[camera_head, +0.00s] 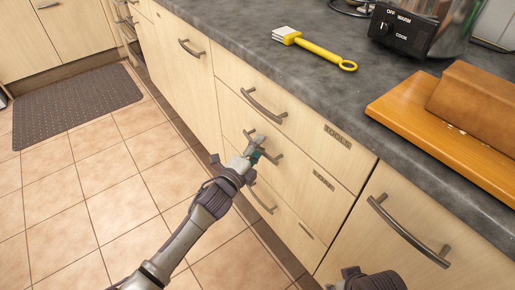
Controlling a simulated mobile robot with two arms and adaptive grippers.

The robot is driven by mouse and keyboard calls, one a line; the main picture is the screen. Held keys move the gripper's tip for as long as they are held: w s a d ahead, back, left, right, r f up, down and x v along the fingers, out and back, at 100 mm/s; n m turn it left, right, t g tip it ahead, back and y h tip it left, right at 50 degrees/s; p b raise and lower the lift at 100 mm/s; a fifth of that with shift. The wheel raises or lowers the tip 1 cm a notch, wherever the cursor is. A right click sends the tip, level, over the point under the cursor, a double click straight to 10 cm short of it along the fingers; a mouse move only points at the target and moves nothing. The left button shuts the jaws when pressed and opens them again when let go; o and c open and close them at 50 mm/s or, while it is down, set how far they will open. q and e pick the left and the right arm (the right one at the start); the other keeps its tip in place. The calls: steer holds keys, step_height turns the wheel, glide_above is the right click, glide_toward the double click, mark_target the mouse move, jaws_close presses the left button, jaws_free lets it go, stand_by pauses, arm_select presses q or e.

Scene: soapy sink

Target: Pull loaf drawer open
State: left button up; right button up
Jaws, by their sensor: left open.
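A stack of pale wood drawers stands under the counter. The middle drawer (294,176) has a small label (323,180) too small to read surely; I cannot confirm which drawer is the loaf one. It looks shut, flush with its neighbours. My left gripper (256,150) is at the middle drawer's bar handle (275,158), its jaws open and overlapping the handle; I cannot tell whether they touch it. The top drawer (290,122) has a label that seems to read TOOLS. The bottom drawer (285,225) is partly hidden by my left arm.
On the grey counter (240,40) lie a yellow-handled brush (318,50) and a wooden board (430,125) with a brown block (480,100), near a cooker (405,30). A cabinet door (390,240) stands right of the drawers. Tiled floor and a dark mat (75,105) lie left.

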arm_select(q)
jaws_close()
steer(key=shift+s+a, duration=0.1)
steer(key=shift+a, duration=0.05)
arm_select(e)
steer(key=shift+r, duration=0.1)
